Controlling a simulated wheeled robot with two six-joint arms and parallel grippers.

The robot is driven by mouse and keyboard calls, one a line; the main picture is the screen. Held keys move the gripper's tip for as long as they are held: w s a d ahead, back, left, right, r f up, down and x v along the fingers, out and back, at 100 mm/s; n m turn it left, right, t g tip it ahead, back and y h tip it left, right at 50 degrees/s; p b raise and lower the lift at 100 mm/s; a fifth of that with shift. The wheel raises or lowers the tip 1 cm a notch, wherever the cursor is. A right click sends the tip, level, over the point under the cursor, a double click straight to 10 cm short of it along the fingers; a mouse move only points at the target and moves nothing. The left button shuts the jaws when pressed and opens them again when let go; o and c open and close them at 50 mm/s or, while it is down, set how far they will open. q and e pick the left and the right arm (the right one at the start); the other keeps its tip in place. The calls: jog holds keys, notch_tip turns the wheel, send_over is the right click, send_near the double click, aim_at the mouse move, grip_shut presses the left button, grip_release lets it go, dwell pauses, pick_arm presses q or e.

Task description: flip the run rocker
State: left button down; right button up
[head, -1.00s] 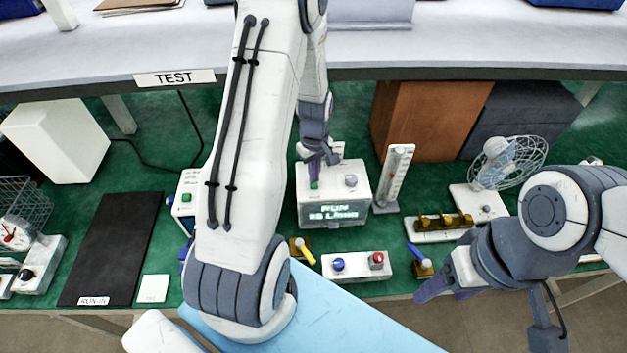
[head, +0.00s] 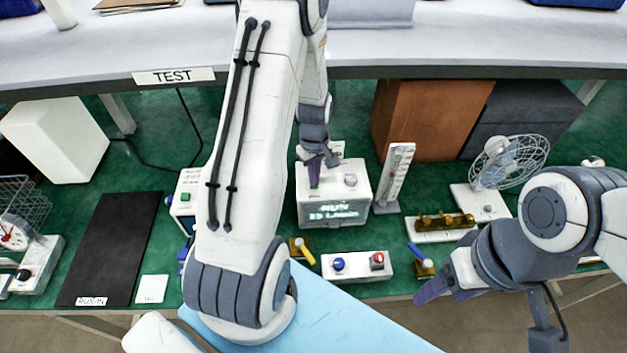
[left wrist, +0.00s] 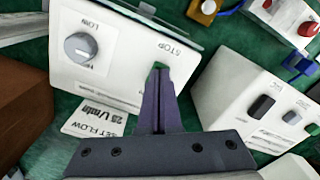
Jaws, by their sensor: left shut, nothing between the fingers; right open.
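The white pump box (head: 345,207) stands in the middle of the green mat, with a lit display on its front that reads RUN above a blurred flow figure. The green run rocker (left wrist: 161,66) is on its top panel beside the word STOP, mostly covered by my fingertips. My left gripper (left wrist: 158,78) is shut and empty, its tips at the rocker; whether they touch it I cannot tell. It also shows over the pump in the head view (head: 315,178). My right gripper (head: 440,292) is open and empty at the front right, away from the pump.
A grey knob (left wrist: 81,46) shares the panel, and a SET FLOW 25 L/min card (left wrist: 94,120) lies beside the box. A flow gauge (head: 394,177), a fan (head: 510,160) and a white switch box (head: 355,266) stand near. A shelf edge (head: 450,73) runs behind.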

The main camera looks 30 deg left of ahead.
pick_arm(q)
jog(key=shift+f, duration=0.35)
jog(key=shift+r, duration=0.15)
notch_tip(320, 180, up, 7)
jog(key=p, duration=0.5)
dwell(0.3)
dwell(0.4)
